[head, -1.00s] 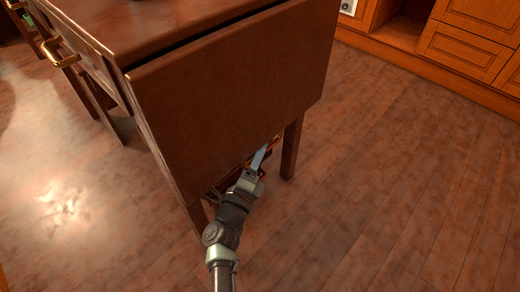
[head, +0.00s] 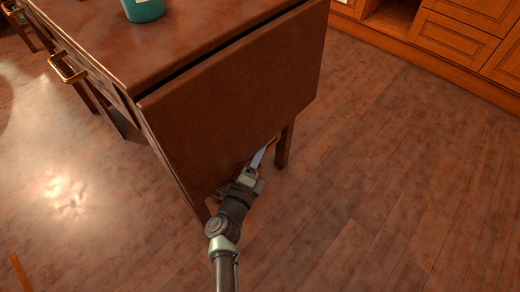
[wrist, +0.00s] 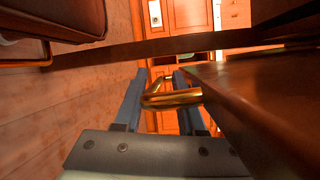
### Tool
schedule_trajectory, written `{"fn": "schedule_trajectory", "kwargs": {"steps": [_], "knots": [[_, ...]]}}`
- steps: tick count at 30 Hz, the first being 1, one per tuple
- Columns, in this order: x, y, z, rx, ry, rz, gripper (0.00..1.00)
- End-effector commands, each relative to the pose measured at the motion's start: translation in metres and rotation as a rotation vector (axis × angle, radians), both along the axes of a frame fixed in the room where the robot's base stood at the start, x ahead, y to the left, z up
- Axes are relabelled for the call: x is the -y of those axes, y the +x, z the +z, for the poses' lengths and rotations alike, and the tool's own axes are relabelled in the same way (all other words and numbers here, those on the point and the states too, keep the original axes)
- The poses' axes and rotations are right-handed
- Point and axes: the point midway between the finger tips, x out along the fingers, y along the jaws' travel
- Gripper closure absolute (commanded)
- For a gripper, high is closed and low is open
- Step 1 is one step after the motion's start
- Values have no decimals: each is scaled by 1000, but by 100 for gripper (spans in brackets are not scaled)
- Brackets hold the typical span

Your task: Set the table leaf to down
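The table leaf (head: 235,100) is a dark brown wooden panel hanging steeply down from the end of the table (head: 200,35), with a dark gap along its top edge. My gripper (head: 261,153) is at the leaf's lower edge. In the wrist view my gripper's two blue fingers (wrist: 160,95) stand apart, with a brass handle (wrist: 170,99) between them. The leaf also shows in the wrist view as a dark panel on the right (wrist: 255,110). Whether the fingers touch the handle is not clear.
A teal container (head: 144,10) stands on the tabletop, partly cut off. Wooden cabinets (head: 455,40) line the back right. The floor (head: 390,190) to the right is clear.

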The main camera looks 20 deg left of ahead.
Motion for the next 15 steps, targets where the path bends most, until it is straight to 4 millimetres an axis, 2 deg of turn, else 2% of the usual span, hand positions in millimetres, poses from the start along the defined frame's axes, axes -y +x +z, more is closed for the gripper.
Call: {"fn": "schedule_trajectory", "kwargs": {"steps": [1,2,3,8,15], "knots": [[-25,12,98,177,79,27,54],[-25,12,98,177,79,27,54],[-7,1,10,17,0,8,54],[-7,-4,8,16,0,8,54],[-7,-21,0,13,0,8,54]]}}
